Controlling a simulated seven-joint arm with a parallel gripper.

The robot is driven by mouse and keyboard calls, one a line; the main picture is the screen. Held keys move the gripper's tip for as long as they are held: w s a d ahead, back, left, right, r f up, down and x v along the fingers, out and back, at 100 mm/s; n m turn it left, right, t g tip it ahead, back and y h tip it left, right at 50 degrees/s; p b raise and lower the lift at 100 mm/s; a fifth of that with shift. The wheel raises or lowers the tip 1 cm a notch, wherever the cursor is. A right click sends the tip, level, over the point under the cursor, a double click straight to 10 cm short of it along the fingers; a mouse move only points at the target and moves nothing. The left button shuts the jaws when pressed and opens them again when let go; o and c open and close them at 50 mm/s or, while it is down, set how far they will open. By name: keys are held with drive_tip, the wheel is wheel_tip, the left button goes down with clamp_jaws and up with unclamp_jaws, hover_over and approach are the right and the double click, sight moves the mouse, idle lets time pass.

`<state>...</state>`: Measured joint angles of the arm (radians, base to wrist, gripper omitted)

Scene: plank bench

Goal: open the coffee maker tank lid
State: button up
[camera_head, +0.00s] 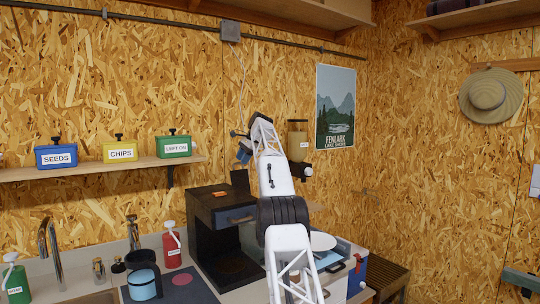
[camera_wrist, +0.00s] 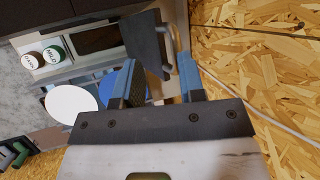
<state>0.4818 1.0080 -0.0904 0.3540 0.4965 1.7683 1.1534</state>
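The coffee maker (camera_head: 214,230) is a dark, boxy machine on the counter. A dark flat panel (camera_head: 240,181), which looks like the tank lid, stands up at its back edge. In the wrist view this lid (camera_wrist: 143,42) is a dark plate with a short bar at its right side. My gripper (camera_head: 243,150) is above the panel in the head view, mostly behind my arm. In the wrist view my gripper (camera_wrist: 160,75) has its blue fingers apart, with the plate's lower end near the left finger. I cannot tell whether they touch. Nothing is gripped between them.
A brown dispenser (camera_head: 297,140) is on the wall right of my arm. A shelf (camera_head: 130,168) with labelled tins is at the left. A white plate (camera_head: 322,241) lies right of the machine. A red bottle (camera_head: 171,246) and a blue-filled jug (camera_head: 143,282) stand left.

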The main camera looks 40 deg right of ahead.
drive_tip(key=s+d+r, duration=0.2)
drive_tip(key=s+d, duration=0.6)
drive_tip(key=d, duration=0.2)
drive_tip(key=shift+d, duration=0.15)
idle(0.7)
drive_tip(key=shift+r, duration=0.1)
idle(0.4)
